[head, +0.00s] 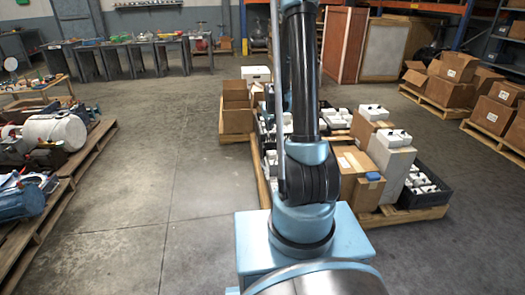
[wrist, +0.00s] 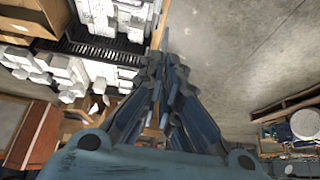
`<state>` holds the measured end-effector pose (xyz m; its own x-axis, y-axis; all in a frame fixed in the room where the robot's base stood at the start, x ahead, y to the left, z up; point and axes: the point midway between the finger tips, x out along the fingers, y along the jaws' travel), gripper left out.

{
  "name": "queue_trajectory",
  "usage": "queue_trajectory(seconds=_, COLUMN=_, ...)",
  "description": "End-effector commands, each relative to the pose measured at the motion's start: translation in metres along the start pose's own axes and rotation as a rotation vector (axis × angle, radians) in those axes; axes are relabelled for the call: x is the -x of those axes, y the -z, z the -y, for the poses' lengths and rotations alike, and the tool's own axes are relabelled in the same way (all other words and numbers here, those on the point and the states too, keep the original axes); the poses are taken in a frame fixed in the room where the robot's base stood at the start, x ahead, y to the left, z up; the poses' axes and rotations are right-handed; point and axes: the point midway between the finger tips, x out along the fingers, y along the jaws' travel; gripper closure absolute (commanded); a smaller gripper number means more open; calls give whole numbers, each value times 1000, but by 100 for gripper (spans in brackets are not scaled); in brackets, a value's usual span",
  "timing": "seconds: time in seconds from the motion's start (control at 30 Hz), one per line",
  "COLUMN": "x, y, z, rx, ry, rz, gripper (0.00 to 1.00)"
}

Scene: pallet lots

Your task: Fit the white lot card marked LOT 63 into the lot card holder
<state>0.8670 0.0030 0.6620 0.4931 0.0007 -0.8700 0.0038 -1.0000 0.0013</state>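My gripper (wrist: 163,72) shows in the wrist view, with its two dark blue fingers drawn close together at the tips and nothing visible between them. It hangs above the concrete floor beside the edge of a loaded pallet. In the head view my arm hides the gripper. I cannot make out a card marked LOT 63 or the lot card holder in either view. A pale sheet or label (head: 352,161) lies on a brown carton on the middle pallet, too small to read.
The middle pallet (head: 402,217) holds cartons, black crates (head: 424,187) and white parts. Another pallet (head: 60,190) with machinery stands at left. Cartons (head: 455,67) stand on pallets at right, and workbenches (head: 130,55) at the back. The floor (head: 160,165) between the left and middle pallets is clear.

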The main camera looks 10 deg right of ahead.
Motion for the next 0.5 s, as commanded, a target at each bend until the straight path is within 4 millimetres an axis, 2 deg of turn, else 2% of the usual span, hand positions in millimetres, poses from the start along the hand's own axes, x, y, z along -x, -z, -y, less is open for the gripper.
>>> queue_trajectory(seconds=0.17, x=-10, y=7, z=-5, rx=-5, ry=-3, rz=0, gripper=100)
queue_trajectory(seconds=0.27, x=-26, y=17, z=-6, rx=-6, ry=-3, rz=0, gripper=100)
queue_trajectory(seconds=0.5, x=-87, y=48, z=-7, rx=-6, ry=-3, rz=0, gripper=100)
